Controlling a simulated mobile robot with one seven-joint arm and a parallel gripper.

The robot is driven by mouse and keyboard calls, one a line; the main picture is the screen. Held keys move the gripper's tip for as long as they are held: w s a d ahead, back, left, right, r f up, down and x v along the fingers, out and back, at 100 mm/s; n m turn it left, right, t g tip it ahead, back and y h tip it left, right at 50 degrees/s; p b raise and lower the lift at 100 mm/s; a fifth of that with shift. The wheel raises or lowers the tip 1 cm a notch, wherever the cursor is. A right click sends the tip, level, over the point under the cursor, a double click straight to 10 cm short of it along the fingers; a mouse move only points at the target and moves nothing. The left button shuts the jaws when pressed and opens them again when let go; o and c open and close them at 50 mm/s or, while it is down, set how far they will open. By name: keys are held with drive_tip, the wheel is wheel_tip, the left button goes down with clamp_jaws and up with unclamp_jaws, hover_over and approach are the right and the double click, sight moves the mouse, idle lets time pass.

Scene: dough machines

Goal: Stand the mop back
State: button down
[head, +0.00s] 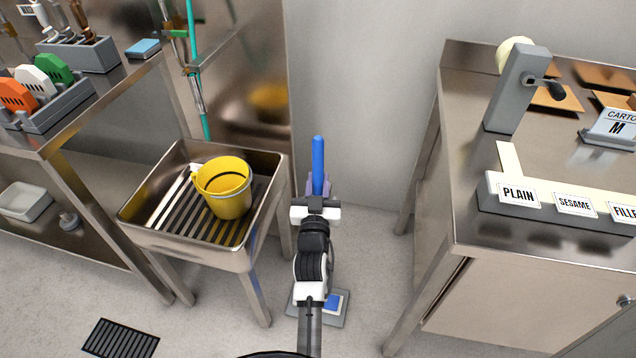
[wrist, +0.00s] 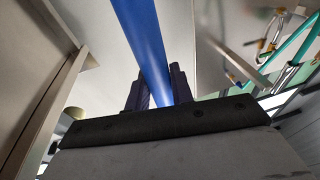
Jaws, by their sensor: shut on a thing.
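The mop's blue handle (head: 318,160) stands close to upright between the sink and the right-hand counter. My gripper (head: 317,190) is shut on this handle, with some of it rising above the fingers. In the wrist view, the blue handle (wrist: 143,40) runs up and away between the dark fingers (wrist: 158,92). My arm hides the handle's lower part in the head view. A grey plate with a blue patch (head: 333,302) lies on the floor below; I cannot tell whether it is the mop's foot or a separate stand.
A steel sink (head: 135,213) with a yellow bucket (head: 224,188) stands left of the handle. A teal pole (head: 195,60) stands behind it. A counter (head: 460,200) with label signs is at right. A floor drain (head: 120,340) lies front left. Floor between sink and counter is narrow.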

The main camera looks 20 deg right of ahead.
idle(0.4)
drive_tip(key=c, duration=1.2)
unclamp_jaws()
drive_tip(key=shift+o, duration=0.3)
drive_tip(key=shift+f, duration=0.3)
drive_tip(key=shift+s, duration=0.1)
